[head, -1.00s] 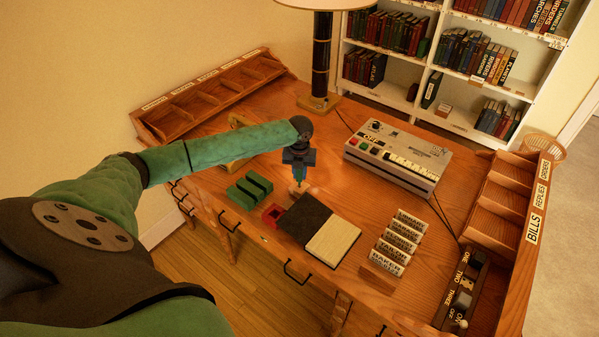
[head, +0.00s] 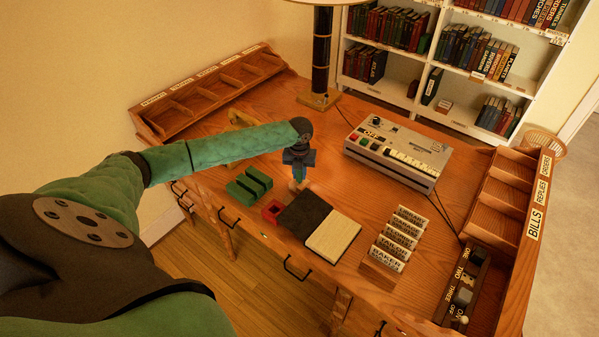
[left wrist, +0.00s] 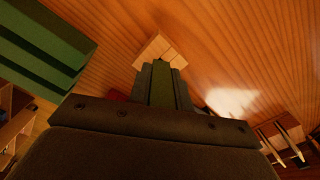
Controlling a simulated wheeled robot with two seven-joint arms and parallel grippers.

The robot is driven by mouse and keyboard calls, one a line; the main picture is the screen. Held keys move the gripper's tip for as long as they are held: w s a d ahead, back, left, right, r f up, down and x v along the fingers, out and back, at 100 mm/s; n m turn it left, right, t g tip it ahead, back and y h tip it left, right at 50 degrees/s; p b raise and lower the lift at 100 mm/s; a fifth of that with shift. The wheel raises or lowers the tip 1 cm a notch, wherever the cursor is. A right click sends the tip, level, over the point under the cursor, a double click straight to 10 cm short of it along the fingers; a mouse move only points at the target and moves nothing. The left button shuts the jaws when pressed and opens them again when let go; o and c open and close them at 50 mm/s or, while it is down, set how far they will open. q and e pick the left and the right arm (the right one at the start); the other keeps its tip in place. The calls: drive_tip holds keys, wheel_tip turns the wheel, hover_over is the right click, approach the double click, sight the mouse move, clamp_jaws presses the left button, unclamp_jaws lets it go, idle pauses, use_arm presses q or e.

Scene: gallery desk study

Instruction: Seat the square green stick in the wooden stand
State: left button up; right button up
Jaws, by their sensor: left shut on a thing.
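My left gripper (head: 299,172) points down over the desk, shut on the square green stick (left wrist: 163,85). The stick shows as a dark green strip between the fingers in the left wrist view; in the head view the gripper mostly hides it. The small pale wooden stand (head: 294,186) is on the desk right below the gripper. In the left wrist view the stand (left wrist: 157,47) shows just beyond the fingertips, partly covered by them. I cannot tell whether the stick's lower end is in the stand or only above it. My right gripper is not in view.
A green slotted block (head: 249,186) and a red open box (head: 272,211) are close by on the left. A dark and cream pad (head: 333,236) lies in front. A grey machine (head: 398,159) and a row of labelled blocks (head: 397,239) stand to the right.

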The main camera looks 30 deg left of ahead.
use_arm(q)
drive_tip(key=shift+f, duration=0.35)
drive_tip(key=o, duration=0.8)
drive_tip(key=shift+o, duration=0.4)
drive_tip(key=shift+r+b, duration=0.2)
drive_tip(key=shift+b, duration=0.1)
wheel_tip(320, 180, up, 2)
drive_tip(key=shift+r+b, duration=0.1)
drive_tip(key=shift+b, duration=0.5)
wheel_tip(320, 180, up, 4)
drive_tip(key=shift+f+b, duration=0.2)
drive_tip(key=shift+b, duration=0.45)
drive_tip(key=shift+r, duration=0.75)
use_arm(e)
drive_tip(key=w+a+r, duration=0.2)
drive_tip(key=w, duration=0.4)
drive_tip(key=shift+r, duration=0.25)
